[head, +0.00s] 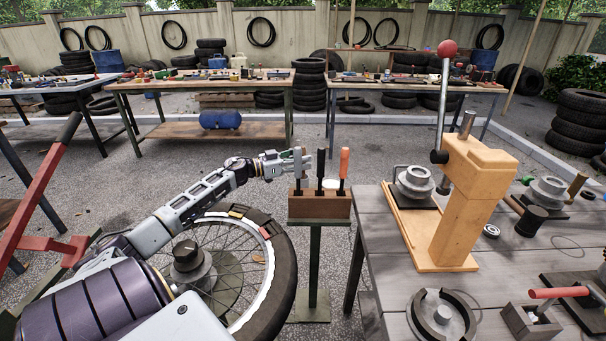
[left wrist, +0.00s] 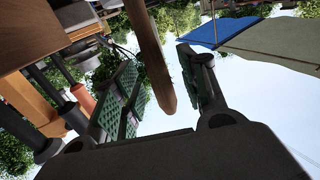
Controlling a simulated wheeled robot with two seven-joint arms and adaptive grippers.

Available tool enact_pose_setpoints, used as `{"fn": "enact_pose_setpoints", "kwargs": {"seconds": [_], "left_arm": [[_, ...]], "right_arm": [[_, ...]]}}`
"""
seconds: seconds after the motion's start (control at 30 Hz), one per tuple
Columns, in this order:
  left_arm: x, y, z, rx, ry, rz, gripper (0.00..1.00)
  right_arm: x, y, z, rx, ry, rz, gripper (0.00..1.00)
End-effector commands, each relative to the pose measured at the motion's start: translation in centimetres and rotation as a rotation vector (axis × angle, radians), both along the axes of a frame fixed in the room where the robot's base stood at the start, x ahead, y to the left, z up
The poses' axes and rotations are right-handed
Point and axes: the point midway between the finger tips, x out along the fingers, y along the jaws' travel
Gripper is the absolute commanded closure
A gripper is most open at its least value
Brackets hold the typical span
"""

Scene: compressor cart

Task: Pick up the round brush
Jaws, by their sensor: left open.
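A rack (head: 318,207) on a post holds upright handled tools: a black handle (head: 320,168), an orange handle (head: 344,164) and one within my left gripper's reach. My left gripper (head: 301,162) is at the rack's left end, its fingers apart. In the left wrist view, a brown, round-ended wooden handle (left wrist: 151,55) stands between the open green-padded fingers, with a gap visible on the right side. It may be the round brush's handle; no bristles show, so I cannot be sure. My right gripper is not in view.
A grey workbench (head: 385,262) with a tan lever press (head: 465,200) stands right of the rack. A spoked wheel (head: 285,262) lies below my left arm. The black and orange handles stand close to the gripper. Other tables are at the back.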

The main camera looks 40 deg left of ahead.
Motion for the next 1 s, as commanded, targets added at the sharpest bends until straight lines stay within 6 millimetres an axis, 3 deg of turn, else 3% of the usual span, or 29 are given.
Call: {"fn": "enact_pose_setpoints", "kwargs": {"seconds": [0.73,1.0], "left_arm": [[0.84,-0.44,0.05,0.001,0.0,0.0,0.58],[0.83,-0.43,0.04,0.001,0.0,0.0,0.92]], "right_arm": [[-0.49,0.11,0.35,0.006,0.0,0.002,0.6],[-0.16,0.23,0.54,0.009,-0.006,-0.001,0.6]]}}
